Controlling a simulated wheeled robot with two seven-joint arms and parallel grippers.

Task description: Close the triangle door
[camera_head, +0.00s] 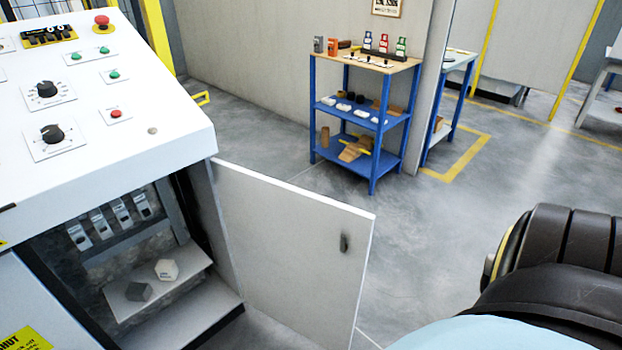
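A light grey cabinet door (285,250) hangs open on the right side of the white control cabinet (175,118). It swings out from the cabinet's right edge and has a small dark handle (344,243) near its free edge. The opening beside it shows a shelf (190,272) with a white block and a grey block on it. Neither of my grippers is in view. A dark part of my own arm shows at the lower right, well apart from the door.
The sloped panel above the opening carries knobs, buttons and a red emergency stop (102,22). A blue shelf rack (374,125) with tools and boxes stands behind the door. The grey floor (440,235) right of the door is clear.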

